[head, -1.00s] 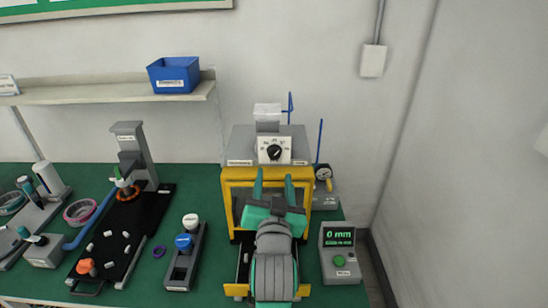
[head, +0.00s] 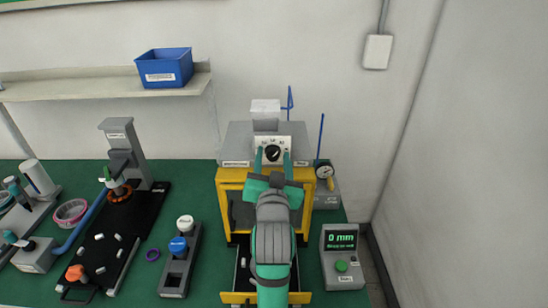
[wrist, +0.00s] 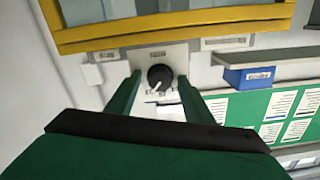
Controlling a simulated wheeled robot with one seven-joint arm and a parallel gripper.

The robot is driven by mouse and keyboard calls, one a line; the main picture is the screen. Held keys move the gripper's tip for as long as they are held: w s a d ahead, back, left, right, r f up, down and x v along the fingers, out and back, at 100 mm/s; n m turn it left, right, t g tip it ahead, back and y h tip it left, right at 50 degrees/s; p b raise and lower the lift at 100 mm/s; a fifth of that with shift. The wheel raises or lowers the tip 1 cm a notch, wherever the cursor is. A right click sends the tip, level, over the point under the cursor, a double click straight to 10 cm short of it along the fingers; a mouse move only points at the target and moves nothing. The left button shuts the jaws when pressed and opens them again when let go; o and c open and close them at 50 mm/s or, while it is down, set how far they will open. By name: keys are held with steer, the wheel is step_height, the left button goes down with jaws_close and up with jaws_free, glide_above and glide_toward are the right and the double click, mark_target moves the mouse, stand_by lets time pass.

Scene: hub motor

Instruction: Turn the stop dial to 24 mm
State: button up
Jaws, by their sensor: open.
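The stop dial (head: 272,153) is a black knob with a white pointer mark on a white scale plate, on the grey housing above the yellow frame. In the wrist view the dial (wrist: 160,77) appears between my two green fingers. My gripper (head: 273,160) is open, with one fingertip on each side of the knob and a gap on both sides. I cannot tell whether the fingertips reach the knob's depth. The display box (head: 340,240) at the right reads 0 mm. The scale numbers are too small to read.
The yellow frame (head: 224,205) stands below the dial, under my arm. A gauge (head: 324,172) stands to its right. A blue bin (head: 164,68) sits on the shelf at upper left. A black fixture (head: 146,205) and a grey holder (head: 180,270) with knobs are left.

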steer(key=c, duration=1.1)
steer(key=shift+o, duration=0.2)
steer(key=shift+a, duration=0.1)
